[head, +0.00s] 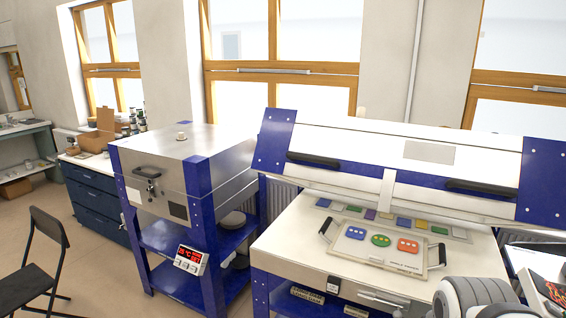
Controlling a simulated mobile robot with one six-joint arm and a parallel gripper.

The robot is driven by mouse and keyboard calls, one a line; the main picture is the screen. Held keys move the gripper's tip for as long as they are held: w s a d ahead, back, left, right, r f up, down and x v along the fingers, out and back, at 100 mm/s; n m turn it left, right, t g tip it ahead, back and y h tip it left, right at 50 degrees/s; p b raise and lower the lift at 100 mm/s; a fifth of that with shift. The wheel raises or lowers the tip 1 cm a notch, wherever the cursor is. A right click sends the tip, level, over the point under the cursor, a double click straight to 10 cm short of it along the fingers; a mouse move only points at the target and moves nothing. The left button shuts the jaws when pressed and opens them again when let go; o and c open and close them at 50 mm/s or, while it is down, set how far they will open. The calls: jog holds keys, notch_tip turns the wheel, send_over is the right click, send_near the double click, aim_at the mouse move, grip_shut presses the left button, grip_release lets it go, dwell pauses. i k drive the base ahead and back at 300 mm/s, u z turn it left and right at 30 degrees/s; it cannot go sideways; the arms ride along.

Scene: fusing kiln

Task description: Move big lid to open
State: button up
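The big lid (430,153) belongs to the wide blue and white kiln (290,243) at the right in the head view. It stands raised and tilted above the kiln bed, with a clear gap at the front. Two black bar handles, a left one (313,160) and a right one (482,188), run along its lower front. Its hinge side is hidden. A grey and white rounded part of my arm shows at the bottom right, in front of the kiln's right corner. My gripper's fingers are not in view, and I see nothing touching the lid.
A tray (345,255) with colored glass pieces lies on the bed, with a row of colored tiles (403,222) behind. A smaller kiln (180,165) with its lid down stands left. A black chair (42,255) is far left, with open floor near it.

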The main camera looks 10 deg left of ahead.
aim_at(494, 180)
jog(key=u, duration=0.05)
jog(key=i, duration=1)
jog(key=u, duration=0.05)
